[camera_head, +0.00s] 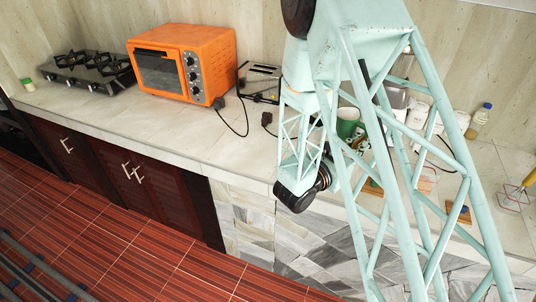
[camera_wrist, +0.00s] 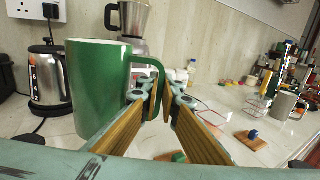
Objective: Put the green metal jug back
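The green metal jug (camera_wrist: 98,88) is upright and large at the left of the wrist view, with its handle toward the right. It also shows in the head view (camera_head: 346,122), partly behind my arm. My gripper (camera_wrist: 160,92) is at the handle, its wood-coloured finger pads on either side. The fingertips are close together and look shut on the handle. The left finger covers part of the handle. The jug's base is partly hidden, so I cannot tell whether it touches the counter. My arm hides the gripper in the head view.
A kettle (camera_wrist: 48,80) and a coffee maker (camera_wrist: 135,22) stand behind the jug. A grey mug (camera_wrist: 284,105) and several bottles are at the right. A wooden block with a blue top (camera_wrist: 252,137) lies ahead. An orange oven (camera_head: 180,62) and a toaster (camera_head: 262,82) stand left.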

